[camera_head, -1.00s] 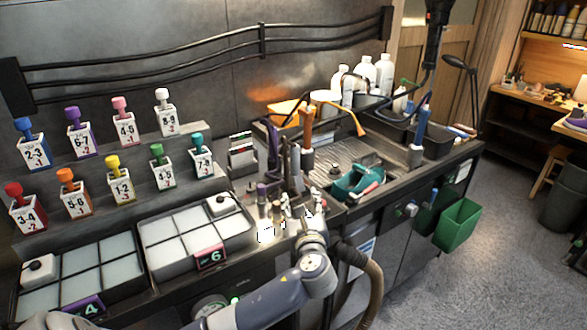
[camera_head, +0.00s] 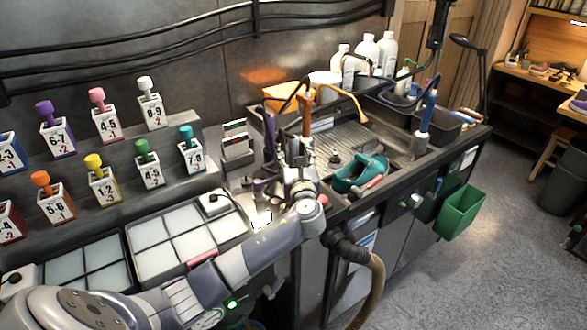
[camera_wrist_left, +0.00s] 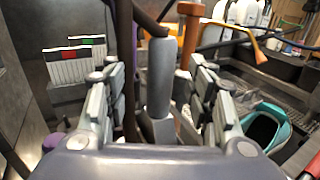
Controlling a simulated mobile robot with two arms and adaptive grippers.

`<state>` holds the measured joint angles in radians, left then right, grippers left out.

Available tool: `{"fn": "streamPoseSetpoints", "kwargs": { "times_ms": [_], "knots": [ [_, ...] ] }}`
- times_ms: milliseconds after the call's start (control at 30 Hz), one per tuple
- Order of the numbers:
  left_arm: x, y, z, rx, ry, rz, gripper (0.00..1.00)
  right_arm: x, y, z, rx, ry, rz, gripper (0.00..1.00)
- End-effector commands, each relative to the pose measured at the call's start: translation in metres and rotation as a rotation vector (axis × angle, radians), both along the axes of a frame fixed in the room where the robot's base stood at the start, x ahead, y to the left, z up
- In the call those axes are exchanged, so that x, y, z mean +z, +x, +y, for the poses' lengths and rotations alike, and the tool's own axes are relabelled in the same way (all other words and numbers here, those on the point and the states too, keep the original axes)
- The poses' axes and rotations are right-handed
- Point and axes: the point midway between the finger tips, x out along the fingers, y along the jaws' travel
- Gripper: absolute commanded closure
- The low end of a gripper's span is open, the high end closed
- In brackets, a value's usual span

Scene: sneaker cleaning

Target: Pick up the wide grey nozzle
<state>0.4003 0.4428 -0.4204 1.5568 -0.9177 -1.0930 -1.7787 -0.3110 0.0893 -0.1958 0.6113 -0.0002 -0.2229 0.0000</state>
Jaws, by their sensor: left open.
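My left gripper (camera_head: 298,150) is open and upright among the tools at the left end of the sink counter. In the left wrist view, a thick grey cylinder (camera_wrist_left: 160,75), which looks like the wide grey nozzle, stands upright between the two open fingers. In the head view the gripper hides most of the nozzle. My right gripper is not in view.
An orange upright tool (camera_head: 307,110) stands close behind the gripper. A teal sneaker (camera_head: 360,174) lies on the sink area to the right. A white-and-black card holder (camera_head: 236,150) stands to the left. Divided trays (camera_head: 137,274) lie at the front left.

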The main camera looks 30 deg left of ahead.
Motion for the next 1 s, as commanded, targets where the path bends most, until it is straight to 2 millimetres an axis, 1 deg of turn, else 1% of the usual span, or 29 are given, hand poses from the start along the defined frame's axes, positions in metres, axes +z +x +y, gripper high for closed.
{"fn": "streamPoseSetpoints", "kwargs": {
  "times_ms": [33,100,200,367,567,600,667,700,767,800,1000],
  "knots": [
    [0.002,0.006,0.005,0.001,0.002,0.001,0.50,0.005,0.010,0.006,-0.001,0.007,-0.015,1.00],
    [0.001,0.013,0.010,0.002,0.001,0.001,0.50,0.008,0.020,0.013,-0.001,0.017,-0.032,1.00],
    [0.000,0.022,0.017,0.001,0.001,0.000,0.50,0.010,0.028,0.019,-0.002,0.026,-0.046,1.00],
    [-0.001,0.028,0.023,0.000,0.000,0.000,0.50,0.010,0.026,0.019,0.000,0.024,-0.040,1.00],
    [-0.001,0.028,0.023,0.000,0.000,0.000,0.50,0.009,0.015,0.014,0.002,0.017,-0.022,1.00],
    [-0.001,0.028,0.023,0.000,0.000,0.000,0.55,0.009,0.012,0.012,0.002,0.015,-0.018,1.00],
    [-0.001,0.028,0.023,-0.001,0.000,0.000,0.68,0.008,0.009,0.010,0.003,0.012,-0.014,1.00],
    [-0.001,0.028,0.023,0.000,0.000,0.000,0.78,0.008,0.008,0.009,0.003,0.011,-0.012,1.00],
    [-0.002,0.028,0.023,-0.001,0.000,0.000,0.91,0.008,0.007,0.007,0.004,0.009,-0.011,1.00],
    [-0.002,0.028,0.023,-0.001,0.000,0.000,1.00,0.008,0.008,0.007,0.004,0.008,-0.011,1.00],
    [-0.001,0.028,0.023,-0.001,0.001,-0.001,1.00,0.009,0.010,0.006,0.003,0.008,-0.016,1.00]
  ]
}}
